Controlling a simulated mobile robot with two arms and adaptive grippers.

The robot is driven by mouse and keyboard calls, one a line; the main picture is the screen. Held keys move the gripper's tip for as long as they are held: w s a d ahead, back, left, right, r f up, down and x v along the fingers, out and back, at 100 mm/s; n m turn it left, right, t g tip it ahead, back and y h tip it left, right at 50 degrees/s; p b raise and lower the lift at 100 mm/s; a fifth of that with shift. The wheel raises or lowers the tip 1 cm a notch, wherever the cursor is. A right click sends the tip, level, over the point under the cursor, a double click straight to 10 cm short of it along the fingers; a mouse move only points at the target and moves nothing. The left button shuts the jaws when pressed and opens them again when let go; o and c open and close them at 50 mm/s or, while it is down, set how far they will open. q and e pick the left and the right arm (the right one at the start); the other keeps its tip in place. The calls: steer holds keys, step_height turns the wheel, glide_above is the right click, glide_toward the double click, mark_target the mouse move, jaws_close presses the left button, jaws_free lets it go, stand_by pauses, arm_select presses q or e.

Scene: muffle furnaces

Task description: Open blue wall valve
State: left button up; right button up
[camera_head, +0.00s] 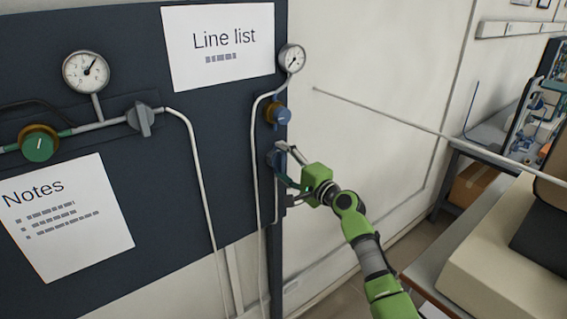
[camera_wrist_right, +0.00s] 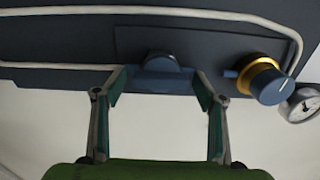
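A blue-grey wall valve handle (camera_wrist_right: 160,66) sits on the dark panel, straight ahead between the fingers in the right wrist view. In the head view it is mostly hidden behind my right gripper (camera_head: 284,163). My right gripper also shows in the wrist view (camera_wrist_right: 160,82), its two fingers spread wide with the tips at either side of the handle. Whether the tips touch it, I cannot tell. A blue knob with a brass collar (camera_head: 278,114) is just above the gripper; it also shows right of the fingers (camera_wrist_right: 268,80). My left gripper is not in view.
A dark panel (camera_head: 200,130) carries gauges, a green knob (camera_head: 39,143), a grey valve handle (camera_head: 145,118) and paper sheets. A thin pipe (camera_head: 255,160) runs close beside the gripper. A bench (camera_head: 480,135) stands at the right.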

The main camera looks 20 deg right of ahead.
steer(key=shift+s, duration=0.1)
steer(key=v, duration=1.2)
stand_by(0.5)
steer(key=s+d+f+n+g+h+b, duration=0.1)
steer(key=s+f+n+g+h+b, duration=0.2)
steer(key=f, duration=1.6)
steer(key=s+f+g+h, duration=0.1)
steer(key=s+f+g, duration=0.3)
steer(key=f, duration=1.5)
steer(key=s+f+n+g+h+b, duration=0.1)
steer(key=s+f+n+g+b, duration=0.2)
steer(key=s+f, duration=1.5)
steer(key=s+a+f+n+g, duration=0.1)
steer(key=s+f+n+g, duration=0.1)
steer(key=s+f, duration=0.4)
steer(key=s+a+f+n+g+b, duration=0.1)
steer(key=s+f+n, duration=0.4)
steer(key=s, duration=1.2)
steer(key=s+a+f+n+g+h+b, duration=0.1)
steer(key=s+a+f+n+g, duration=0.1)
steer(key=s+f, duration=0.7)
steer(key=s+n+g, duration=0.1)
steer(key=s, duration=0.1)
steer(key=shift+s+a+f+n, duration=0.2)
steer(key=shift+s+f+n, duration=0.05)
steer(key=shift+s+n, duration=0.15)
